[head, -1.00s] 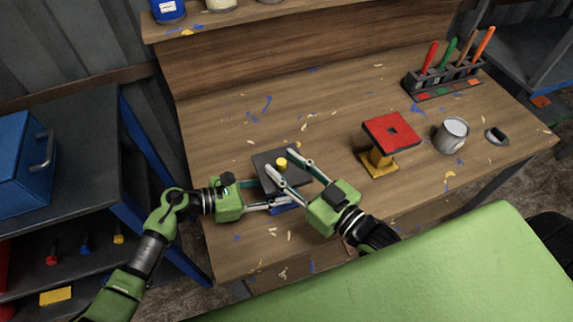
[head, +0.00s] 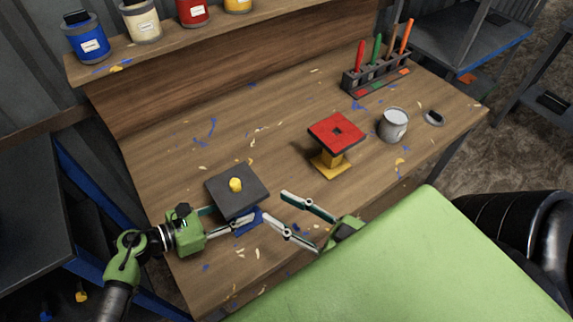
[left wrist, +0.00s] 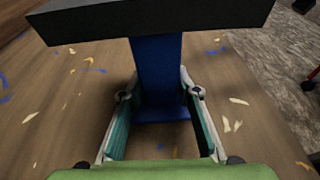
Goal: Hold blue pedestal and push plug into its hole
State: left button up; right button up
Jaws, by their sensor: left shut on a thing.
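The blue pedestal (head: 247,222) stands upright on the bench, with a dark square top (head: 222,201). In the left wrist view its blue column (left wrist: 157,62) rises between my fingers, under the dark top. The yellow plug (head: 236,185) sits at the middle of that top with its head showing above the surface; how deep it is in the hole I cannot tell. My left gripper (head: 236,220) is shut on the blue column from the left, below the top. My right gripper (head: 275,205) is open and empty, fingers apart, to the right of the pedestal, clear of the plug.
A yellow pedestal (head: 331,160) with a red holed top (head: 337,131) stands to the right. Beyond it are a paint can (head: 393,125) and a tool rack (head: 376,81). Paint jars line the shelf above. The bench between the two pedestals is clear.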

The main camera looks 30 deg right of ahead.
dwell(0.4)
pick_arm(q)
jog(key=o, duration=0.9)
jog(key=v, duration=1.2)
